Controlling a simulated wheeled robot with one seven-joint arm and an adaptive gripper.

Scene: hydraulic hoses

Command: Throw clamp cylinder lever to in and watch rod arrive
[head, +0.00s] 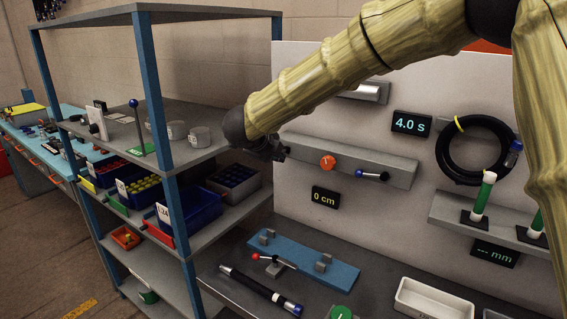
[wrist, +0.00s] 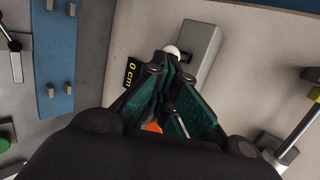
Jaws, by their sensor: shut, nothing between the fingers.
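My gripper (head: 278,150) is shut and empty in front of the left end of a grey wall bar, in the head view. In the wrist view, my gripper (wrist: 172,66) has its green fingertips together close to a white ball (wrist: 171,52), apparently a lever end, beside the bar's end (wrist: 205,48). Whether they touch, I cannot tell. The ball is hidden in the head view. Further right on the bar are an orange knob (head: 328,161) and a blue-ended lever (head: 372,175). A silver cylinder-like part (head: 366,92) is above. The display (head: 325,197) below reads 0 cm.
A blue plate (head: 300,262) with grey blocks and a red-ball lever (head: 262,257) lies on the bench. A black hose (head: 255,287) lies in front. A white tray (head: 432,300) is at right. A blue-posted shelf rack (head: 165,130) stands close at left.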

